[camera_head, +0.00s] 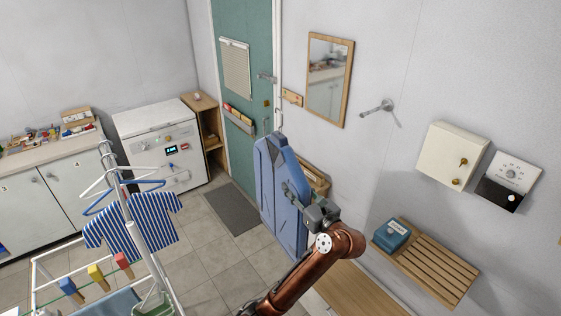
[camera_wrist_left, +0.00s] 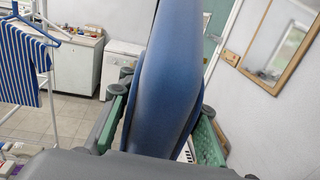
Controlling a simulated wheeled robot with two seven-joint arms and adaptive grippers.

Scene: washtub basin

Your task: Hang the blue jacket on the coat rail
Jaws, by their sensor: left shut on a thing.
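The blue jacket (camera_head: 275,185) hangs upright in the middle of the head view, with a hanger hook (camera_head: 278,118) above its collar. My left gripper (camera_head: 308,208) is shut on the jacket's right side. In the left wrist view the blue cloth (camera_wrist_left: 168,75) stands between the two green fingers of my left gripper (camera_wrist_left: 160,130). A metal rod (camera_head: 380,107) sticks out from the wall to the right of the mirror, apart from the jacket; it looks like the coat rail. My right gripper is out of view.
A mirror (camera_head: 329,80) and a small wooden peg board (camera_head: 291,97) are on the wall. A wooden slatted shelf (camera_head: 440,265) holds a blue box (camera_head: 391,234). A drying rack (camera_head: 150,245) with a striped shirt (camera_head: 108,232) stands left.

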